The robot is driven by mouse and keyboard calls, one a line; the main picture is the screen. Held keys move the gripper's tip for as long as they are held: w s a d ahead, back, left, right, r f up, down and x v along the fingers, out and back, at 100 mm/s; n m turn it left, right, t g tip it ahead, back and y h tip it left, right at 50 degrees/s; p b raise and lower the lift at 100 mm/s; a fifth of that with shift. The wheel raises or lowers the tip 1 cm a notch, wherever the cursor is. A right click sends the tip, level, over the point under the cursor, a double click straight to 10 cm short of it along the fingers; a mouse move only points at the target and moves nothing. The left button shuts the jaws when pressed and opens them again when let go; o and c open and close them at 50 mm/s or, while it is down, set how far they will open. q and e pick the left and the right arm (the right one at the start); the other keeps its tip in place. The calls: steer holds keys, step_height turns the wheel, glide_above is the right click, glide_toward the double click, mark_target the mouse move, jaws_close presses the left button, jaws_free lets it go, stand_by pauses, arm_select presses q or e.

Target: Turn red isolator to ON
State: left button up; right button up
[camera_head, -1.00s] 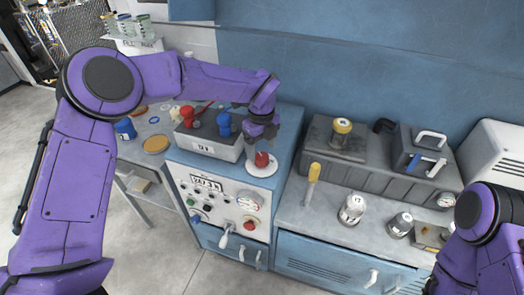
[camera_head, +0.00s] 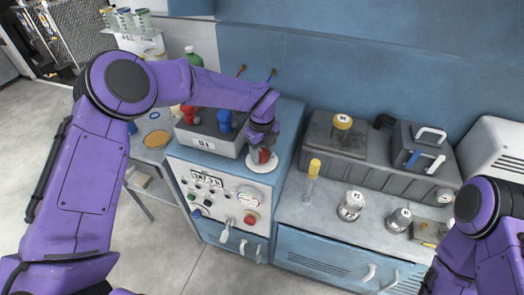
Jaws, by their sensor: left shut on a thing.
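The red isolator knob (camera_head: 263,156) sits on a round white base (camera_head: 262,166) on top of the blue cabinet, just right of the grey 12 V battery box. My left gripper (camera_head: 263,145) reaches down from above and is shut on the red knob. The fingers hide the upper part of the knob, and I cannot read its ON or OFF marking. My right arm shows at the lower right edge, but its gripper is out of view.
The battery box (camera_head: 212,140) with red and blue terminal clamps stands close left of my left gripper. The cabinet's front panel (camera_head: 220,200) has a display, buttons and a gauge. A yellow-topped tool (camera_head: 314,169) and lidded jars (camera_head: 351,206) stand on the bench to the right.

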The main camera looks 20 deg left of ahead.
arm_select(q)
steer(key=m, duration=0.3)
steer(key=shift+b, duration=0.3)
steer(key=m, duration=0.4)
steer(key=shift+m, duration=0.3)
steer(key=m+p, duration=0.1)
steer(key=m, duration=0.4)
steer(key=shift+r, duration=0.15)
steer(key=shift+a+m+p, duration=0.1)
steer(key=shift+m+p, duration=0.65)
steer(key=shift+m, duration=1.75)
steer(key=o, duration=1)
steer(key=shift+o, duration=0.2)
